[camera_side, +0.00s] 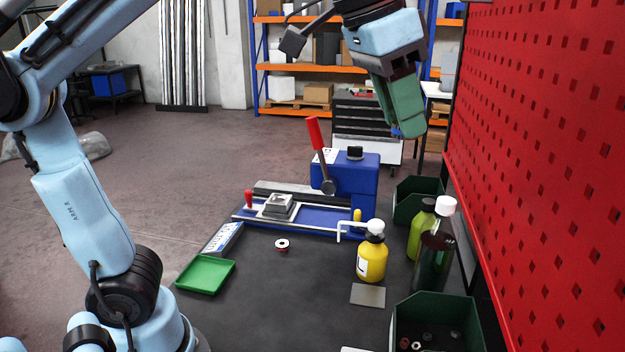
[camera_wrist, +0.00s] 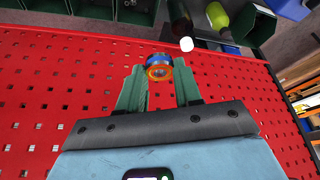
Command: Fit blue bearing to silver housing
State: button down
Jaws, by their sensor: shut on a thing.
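My gripper (camera_side: 408,130) is raised high at the upper right, in front of the red pegboard, with its green fingers pointing down. In the wrist view its fingertips (camera_wrist: 160,76) are closed on the blue bearing (camera_wrist: 158,60), which shows a blue body and an orange ring. In the side view only a bit of blue shows at the fingertips. The silver housing (camera_side: 278,204) is a square block on the blue press fixture (camera_side: 300,222), on the table well below and left of my gripper. Its bore is too small to make out.
A red lever (camera_side: 315,136) stands up from the fixture. A yellow bottle (camera_side: 371,262), green bottles (camera_side: 421,232) and green bins (camera_side: 436,302) crowd the right. The red pegboard (camera_side: 540,150) borders the right.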

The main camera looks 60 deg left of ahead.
jog(key=w+a+r+n+y, duration=0.1)
jog(key=w+a+n, duration=0.25)
jog(key=a, duration=0.65)
jog(key=w+a+n+y, duration=0.15)
jog(key=w+a, duration=0.35)
jog(key=a, duration=0.5)
jog(key=s+a+f+n+y, duration=0.1)
jog(key=s+a+n, duration=0.15)
jog(key=a, duration=0.95)
jog(key=s+a+f+n+y, duration=0.15)
jog(key=a+n, duration=0.25)
jog(key=a, duration=0.8)
jog(key=shift+g+h, duration=0.3)
notch_tip(320, 180, down, 25)
jog(key=shift+s+d, duration=0.1)
jog(key=shift+s, duration=0.05)
jog(key=shift+f, duration=0.1)
jog(key=shift+f, duration=1.85)
jog(key=shift+f, duration=0.6)
